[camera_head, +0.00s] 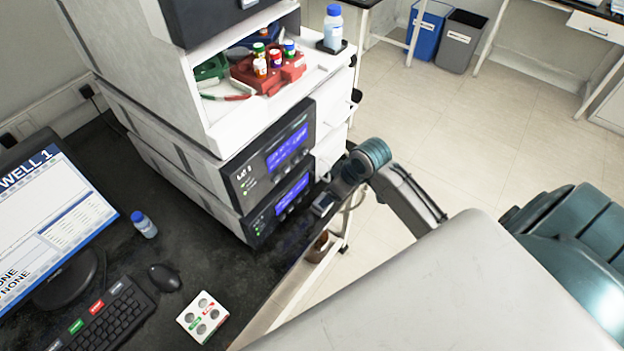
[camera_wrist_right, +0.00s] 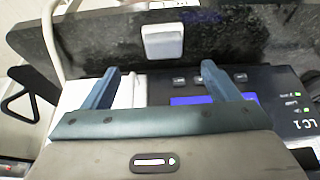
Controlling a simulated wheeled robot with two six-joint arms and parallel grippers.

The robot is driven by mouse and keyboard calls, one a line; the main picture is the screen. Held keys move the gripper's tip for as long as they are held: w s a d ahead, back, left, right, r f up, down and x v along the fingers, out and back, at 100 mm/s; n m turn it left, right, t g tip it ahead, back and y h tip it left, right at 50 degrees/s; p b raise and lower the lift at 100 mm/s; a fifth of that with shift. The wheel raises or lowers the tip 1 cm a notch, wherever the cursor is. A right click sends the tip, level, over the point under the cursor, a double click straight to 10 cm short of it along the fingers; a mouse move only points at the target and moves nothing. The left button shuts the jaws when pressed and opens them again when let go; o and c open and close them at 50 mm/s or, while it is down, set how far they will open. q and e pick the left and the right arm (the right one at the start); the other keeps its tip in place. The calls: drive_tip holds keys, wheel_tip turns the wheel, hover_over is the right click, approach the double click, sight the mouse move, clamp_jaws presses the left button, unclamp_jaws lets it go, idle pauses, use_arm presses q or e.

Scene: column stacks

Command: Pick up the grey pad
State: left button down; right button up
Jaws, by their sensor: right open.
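The grey pad (camera_wrist_right: 163,42) shows in the right wrist view as a small light-grey block with rounded corners on the black bench top. It lies near the pale bench edge, by the foot of the instrument. My right gripper (camera_wrist_right: 160,70) is open and empty. Its two blue-grey fingers point toward the pad, one to each side of it, with the pad beyond the tips. In the head view my right arm reaches from the right to the instrument's front corner, where the gripper (camera_head: 325,200) is small and partly hidden; I cannot make out the pad there. My left gripper is not in view.
The stacked instrument (camera_head: 268,160) with lit blue displays stands close beside the gripper. A white block with round wells (camera_head: 203,317), a mouse (camera_head: 165,277), a keyboard (camera_head: 105,318) and a blue-capped bottle (camera_head: 144,224) are on the bench. Bottles and a red rack (camera_head: 268,75) sit above.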

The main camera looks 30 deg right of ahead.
drive_tip(key=x, duration=0.3)
drive_tip(key=shift+a+f, duration=0.15)
drive_tip(key=shift+f, duration=0.2)
drive_tip(key=shift+w+f+p, duration=0.3)
drive_tip(key=shift+f+p, duration=0.15)
drive_tip(key=shift+p, duration=0.05)
drive_tip(key=x, duration=0.1)
drive_tip(key=p+x, duration=0.1)
drive_tip(key=x, duration=0.2)
drive_tip(key=shift+a, duration=0.3)
drive_tip(key=shift+w+f, duration=0.1)
drive_tip(key=shift+f, duration=0.2)
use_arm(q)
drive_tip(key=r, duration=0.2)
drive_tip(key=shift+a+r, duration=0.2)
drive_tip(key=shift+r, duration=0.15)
use_arm(e)
drive_tip(key=c, duration=1.1)
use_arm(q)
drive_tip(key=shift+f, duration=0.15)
use_arm(e)
drive_tip(key=shift+r, duration=0.1)
